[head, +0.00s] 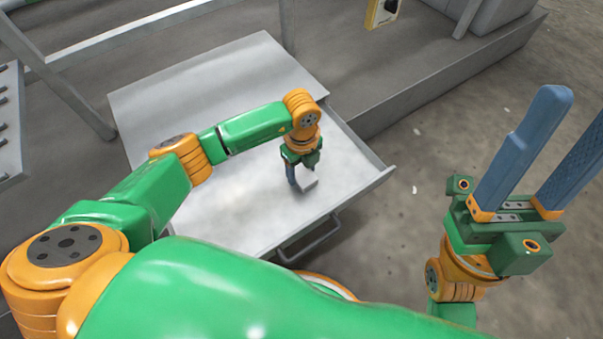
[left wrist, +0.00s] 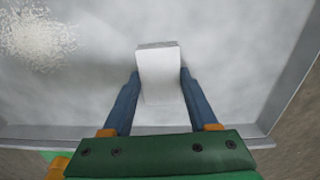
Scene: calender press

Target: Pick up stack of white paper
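The stack of white paper (left wrist: 158,75) is a small white block between the two blue fingers of my left gripper (left wrist: 160,72) in the left wrist view. The fingertips lie against its left and right sides, with no clear gap. In the head view the stack (head: 309,181) shows beside the fingertips of my left gripper (head: 300,178), low over the grey drawer. I cannot tell whether the stack is resting on the drawer floor or just above it. My right gripper (head: 545,150) is open and empty, its long blue fingers raised at the right.
The open grey metal drawer (head: 230,205) has a raised rim and a dark front handle (head: 308,242). A grey platform with a yellow-edged item (head: 381,13) stands beyond it. The concrete floor to the right is clear.

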